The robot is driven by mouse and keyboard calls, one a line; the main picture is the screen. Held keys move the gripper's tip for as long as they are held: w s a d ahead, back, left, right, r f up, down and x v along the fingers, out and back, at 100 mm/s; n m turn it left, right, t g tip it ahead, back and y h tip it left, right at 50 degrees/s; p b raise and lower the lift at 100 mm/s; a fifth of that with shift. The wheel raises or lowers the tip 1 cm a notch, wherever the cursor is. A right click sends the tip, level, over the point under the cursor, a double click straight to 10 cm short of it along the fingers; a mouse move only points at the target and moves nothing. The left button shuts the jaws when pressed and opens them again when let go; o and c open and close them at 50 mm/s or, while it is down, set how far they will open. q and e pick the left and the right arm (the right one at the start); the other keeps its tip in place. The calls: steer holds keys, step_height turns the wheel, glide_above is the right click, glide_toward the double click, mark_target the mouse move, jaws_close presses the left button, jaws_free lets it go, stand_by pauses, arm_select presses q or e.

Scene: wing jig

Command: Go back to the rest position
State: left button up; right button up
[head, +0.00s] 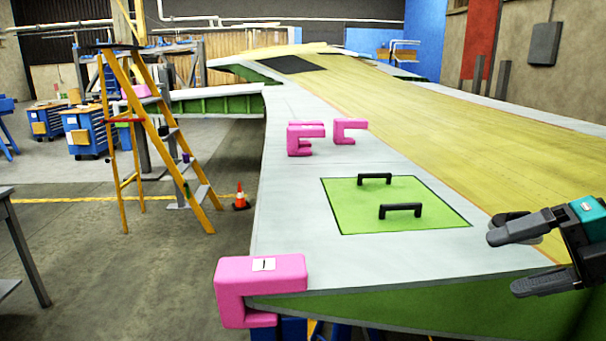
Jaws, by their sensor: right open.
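My right gripper (520,258) is at the right edge of the head view, over the near end of the wing (400,250). Its dark fingers are spread apart with nothing between them. It is to the right of a green panel (352,206) that lies on the wing and has two black handles (400,209). A gap separates the gripper from the panel. My left gripper does not show.
A pink clamp (262,275) sits on the wing's near left corner. More pink clamps (300,141) (347,131) stand farther along the wing. A yellow ladder (150,110) and an orange cone (240,199) stand on the floor at left. A table edge (20,240) shows at far left.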

steer(key=s+d+f+m+t+h, duration=0.1)
steer(key=d+f+m+t+h, duration=0.1)
steer(key=f+m+t, duration=0.55)
steer(key=s+d+f+m+t+h, duration=0.1)
steer(key=d+f+m+t+h, duration=0.15)
steer(key=f+m, duration=0.9)
steer(key=s+a+f+m+g+h, duration=0.1)
steer(key=s+a+f+m+g, duration=0.1)
steer(key=s+a+f+m, duration=0.3)
steer(key=s+a+f+m+g+h, duration=0.2)
steer(key=s+a+f+m, duration=0.3)
steer(key=a+f, duration=0.6)
step_height(320, 180, down, 2)
steer(key=shift+f, duration=0.1)
steer(key=shift+h, duration=0.25)
